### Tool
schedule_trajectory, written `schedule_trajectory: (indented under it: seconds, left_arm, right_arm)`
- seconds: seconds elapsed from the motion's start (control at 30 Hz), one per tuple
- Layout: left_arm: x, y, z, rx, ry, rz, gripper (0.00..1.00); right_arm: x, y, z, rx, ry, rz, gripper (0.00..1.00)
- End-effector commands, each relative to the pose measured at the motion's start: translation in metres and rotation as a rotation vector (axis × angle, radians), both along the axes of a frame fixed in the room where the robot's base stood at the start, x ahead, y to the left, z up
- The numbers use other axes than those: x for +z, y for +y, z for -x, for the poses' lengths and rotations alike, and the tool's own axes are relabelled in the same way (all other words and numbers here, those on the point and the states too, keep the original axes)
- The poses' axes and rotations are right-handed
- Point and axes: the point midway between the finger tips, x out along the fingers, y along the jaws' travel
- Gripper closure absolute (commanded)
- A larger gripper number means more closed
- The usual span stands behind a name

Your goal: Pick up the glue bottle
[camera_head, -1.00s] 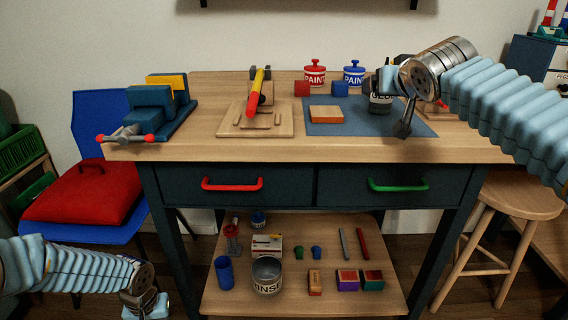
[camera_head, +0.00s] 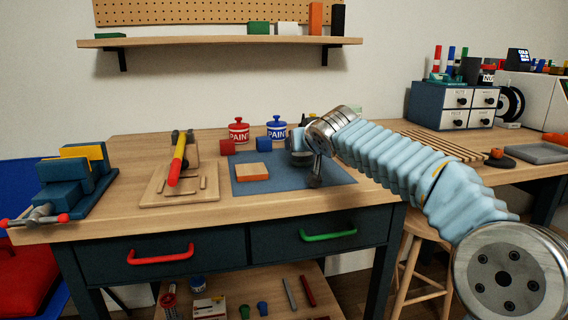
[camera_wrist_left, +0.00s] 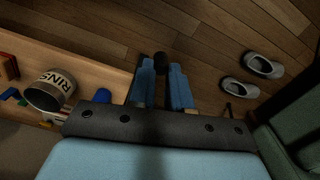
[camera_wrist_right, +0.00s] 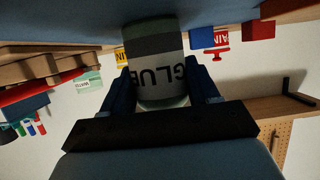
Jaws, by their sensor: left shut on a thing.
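The glue bottle is in the right wrist view (camera_wrist_right: 160,70), upside down in that picture with its GLUE label showing. My right gripper (camera_wrist_right: 165,98) has one finger on each side of it, very close; I cannot tell whether they press on it. In the head view the bottle (camera_head: 300,158) stands at the right part of the blue mat (camera_head: 262,184), mostly hidden by my right gripper (camera_head: 312,165). My left gripper (camera_wrist_left: 161,85) shows only in its wrist view, shut on a dark round-ended thing (camera_wrist_left: 162,60) that I cannot identify, over the floor.
Red (camera_head: 238,132) and blue (camera_head: 277,129) paint pots stand behind the mat. A wood block (camera_head: 252,172) lies on it. A vise (camera_head: 75,185) is at the left and a wooden board (camera_head: 180,188) beside it. A wall shelf (camera_head: 220,41) hangs above the bench.

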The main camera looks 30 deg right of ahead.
Motion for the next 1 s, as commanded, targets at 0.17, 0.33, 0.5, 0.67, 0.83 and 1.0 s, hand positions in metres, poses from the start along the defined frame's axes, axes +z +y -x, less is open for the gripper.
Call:
schedule_trajectory:
  seconds: [0.17, 0.33, 0.5, 0.67, 0.83, 1.0]
  left_arm:
    - [0.000, 0.000, 0.000, 0.000, 0.000, 0.000, 1.00]
    - [0.001, 0.000, 0.000, 0.000, 0.000, 0.000, 1.00]
    - [0.005, 0.000, 0.000, 0.000, 0.000, 0.000, 1.00]
    - [0.009, 0.000, 0.000, 0.000, 0.000, 0.000, 1.00]
    - [0.015, 0.000, 0.000, 0.000, 0.000, 0.000, 1.00]
    - [0.008, 0.000, 0.000, 0.000, 0.000, 0.000, 1.00]
  right_arm:
    - [0.001, 0.000, 0.000, 0.000, -0.001, 0.000, 0.60]
    - [0.002, 0.000, 0.000, 0.000, -0.002, 0.000, 0.60]
    - [0.018, 0.001, 0.000, 0.001, -0.004, 0.000, 0.60]
    - [0.052, 0.004, 0.015, 0.000, -0.007, 0.001, 0.60]
    - [0.097, 0.012, 0.051, 0.001, -0.008, 0.001, 0.60]
    - [0.112, 0.022, 0.095, 0.000, -0.007, 0.002, 0.60]
